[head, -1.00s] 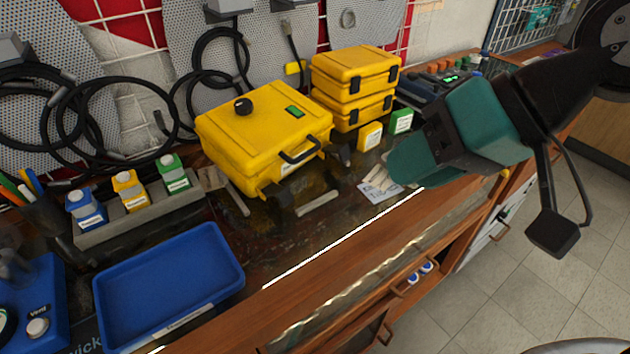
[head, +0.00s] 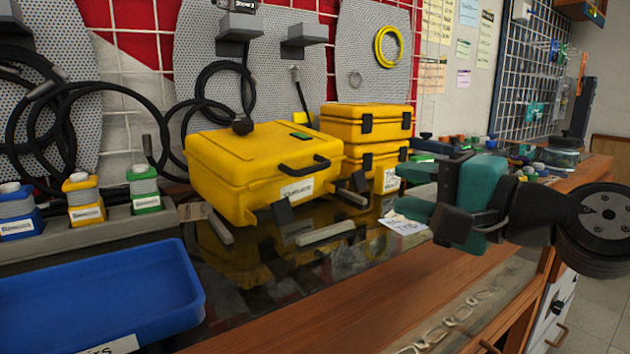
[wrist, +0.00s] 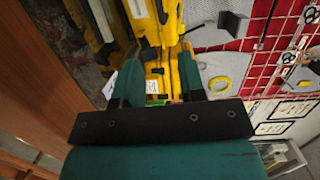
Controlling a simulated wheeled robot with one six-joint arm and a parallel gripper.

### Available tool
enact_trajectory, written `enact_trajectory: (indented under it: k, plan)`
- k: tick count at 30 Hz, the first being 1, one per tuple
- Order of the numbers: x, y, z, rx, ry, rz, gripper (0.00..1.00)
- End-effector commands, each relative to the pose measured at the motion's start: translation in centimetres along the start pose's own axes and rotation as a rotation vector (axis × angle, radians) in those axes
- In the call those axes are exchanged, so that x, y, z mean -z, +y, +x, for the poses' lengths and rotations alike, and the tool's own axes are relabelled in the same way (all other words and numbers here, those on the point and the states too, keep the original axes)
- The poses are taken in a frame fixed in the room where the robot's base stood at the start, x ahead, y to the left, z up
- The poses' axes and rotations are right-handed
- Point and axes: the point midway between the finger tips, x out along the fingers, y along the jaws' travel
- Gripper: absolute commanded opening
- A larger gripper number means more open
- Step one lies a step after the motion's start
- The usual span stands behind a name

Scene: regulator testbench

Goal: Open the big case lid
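The big yellow case (head: 245,177) stands on the dark bench in the head view. Its lid (head: 262,148) is down, with a black knob (head: 243,126) and a small green patch on top. A black handle (head: 303,166) is on the front. Two dark flaps (head: 283,212) stick out low on the front, one near each end. My gripper (head: 408,190) is right of the case, apart from it, pointing left. In the wrist view its two teal fingers (wrist: 155,75) are spread with nothing held between them; yellow cases show beyond.
Two smaller yellow cases (head: 364,123) are stacked behind right of the big case. Grey bars (head: 325,233) and a white card (head: 402,224) lie on the bench in front. A blue tray (head: 100,290) is front left, and a bottle rack (head: 95,232) stands behind it.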

Motion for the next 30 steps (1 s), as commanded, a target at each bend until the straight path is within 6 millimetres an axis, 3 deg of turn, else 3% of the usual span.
enact_trajectory:
  k: [16,24,30]
  plan:
    - [-0.1,-0.6,5.2,-0.013,-0.001,0.002,0.37]
    - [-0.2,-0.4,11.7,-0.006,-0.005,-0.007,0.37]
    - [-0.2,-0.2,15.1,-0.005,-0.003,-0.006,0.37]
